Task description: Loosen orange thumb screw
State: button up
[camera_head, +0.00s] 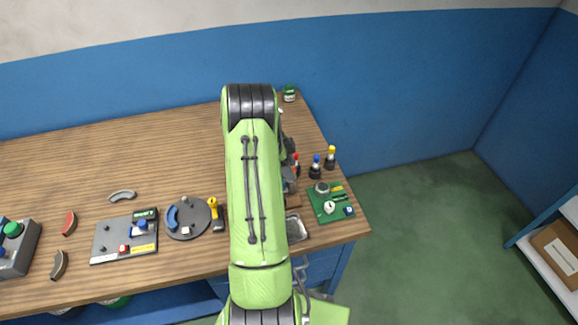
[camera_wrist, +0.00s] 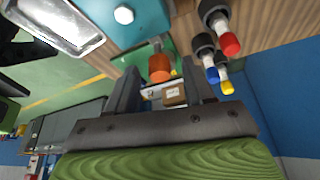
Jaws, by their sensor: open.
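In the wrist view the orange thumb screw (camera_wrist: 159,67) is a short orange cylinder with a grey part above it. My gripper (camera_wrist: 160,75) is open, with one dark finger to the left of the screw and one to the right. The screw shows in the gap between the fingertips. I cannot tell whether either finger touches it, and a clear gap shows on the left side. In the head view my green arm covers the screw and most of my gripper.
Red, blue and yellow-tipped tools (camera_wrist: 229,45) stand close to the right finger. A metal tray (camera_wrist: 60,20) lies at upper left. In the head view a green board (camera_head: 316,207) with parts lies right of my arm, and a grey board (camera_head: 108,238) and round fixture (camera_head: 188,218) lie left.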

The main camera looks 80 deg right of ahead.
grip_shut()
jog(key=shift+n+b, duration=0.4)
jog(key=shift+b, duration=0.2)
jog(key=n+h+b, duration=0.1)
jog(key=n+b, duration=0.1)
jog(key=b, duration=0.1)
jog(key=shift+f+n+t+b, duration=0.15)
jog(key=shift+n+t+b, duration=0.15)
jog(key=shift+n, duration=0.1)
jog(key=n+h+b, duration=0.1)
jog(key=n, duration=0.1)
jog(key=n+t+b, duration=0.1)
jog(key=n+b, duration=0.1)
jog(key=shift+s+a+n+h+b, duration=0.15)
jog(key=shift+n+h+b, duration=0.15)
jog(key=shift+h, duration=0.1)
jog(key=n+t+b, duration=0.1)
jog(key=n, duration=0.1)
jog(key=n+t+b, duration=0.1)
jog(key=n, duration=0.1)
jog(key=shift+s+h, duration=0.15)
jog(key=shift+h, duration=0.15)
jog(key=n+t+b, duration=0.1)
jog(key=n, duration=0.1)
jog(key=n+t, duration=0.1)
jog(key=n, duration=0.2)
jog(key=shift+s+r+b, duration=0.15)
jog(key=shift+r+b, duration=0.05)
jog(key=shift+b, duration=0.2)
jog(key=shift+n, duration=0.5)
